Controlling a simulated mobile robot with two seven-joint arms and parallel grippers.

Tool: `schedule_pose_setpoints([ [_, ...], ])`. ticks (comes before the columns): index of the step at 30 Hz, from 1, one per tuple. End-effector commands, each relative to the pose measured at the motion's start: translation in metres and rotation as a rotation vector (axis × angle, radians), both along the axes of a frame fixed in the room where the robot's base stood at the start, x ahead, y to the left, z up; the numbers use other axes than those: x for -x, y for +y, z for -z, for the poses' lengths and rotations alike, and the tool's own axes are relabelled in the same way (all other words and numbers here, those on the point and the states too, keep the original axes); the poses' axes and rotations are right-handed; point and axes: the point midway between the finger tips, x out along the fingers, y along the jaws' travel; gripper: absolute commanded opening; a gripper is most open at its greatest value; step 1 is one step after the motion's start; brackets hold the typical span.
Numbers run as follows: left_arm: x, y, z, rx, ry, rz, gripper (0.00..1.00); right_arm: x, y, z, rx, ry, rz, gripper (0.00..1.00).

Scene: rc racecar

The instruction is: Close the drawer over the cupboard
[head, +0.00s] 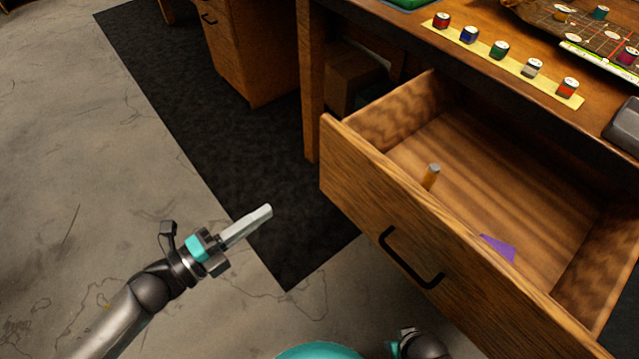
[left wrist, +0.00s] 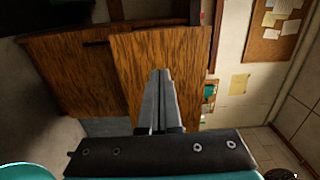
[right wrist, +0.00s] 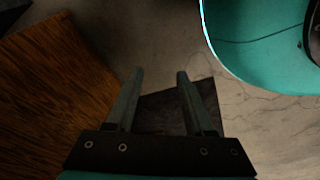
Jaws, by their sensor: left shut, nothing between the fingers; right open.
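The wooden drawer (head: 380,205) stands pulled open at the right of the head view, with a black handle (head: 411,257) on its front. Inside lie a small upright cylinder with an orange-brown side (head: 430,177) and a purple piece (head: 497,248). My left gripper (head: 266,210) is shut and empty, over the floor to the left of the drawer front and apart from it. In the left wrist view its fingers (left wrist: 161,75) are together, with wooden furniture beyond. My right gripper (right wrist: 158,75) is open and empty in its wrist view, with a wooden surface (right wrist: 55,95) to its left.
The desk top (head: 440,15) above the drawer holds a yellow strip (head: 487,62) with several small coloured jars. A wooden cabinet (head: 255,50) stands at the back left. A black mat (head: 180,85) lies on the concrete floor. The floor at left is clear.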

Motion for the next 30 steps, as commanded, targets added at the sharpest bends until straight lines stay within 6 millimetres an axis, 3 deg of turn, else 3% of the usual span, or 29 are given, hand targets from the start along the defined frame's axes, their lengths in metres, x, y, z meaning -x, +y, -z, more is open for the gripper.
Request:
schedule_pose_setpoints([
  [5,-0.005,-0.012,-0.004,-0.004,-0.023,0.019,0.0,-0.003,0.002,-0.002,-0.002,-0.002,0.001,0.53],
  [24,-0.078,-0.096,-0.003,-0.002,-0.019,0.016,0.0,-0.024,0.02,-0.035,-0.022,-0.005,0.005,0.53],
  [30,-0.088,-0.107,-0.003,-0.002,-0.016,0.014,0.0,-0.026,0.023,-0.043,-0.025,-0.005,0.005,0.53],
])
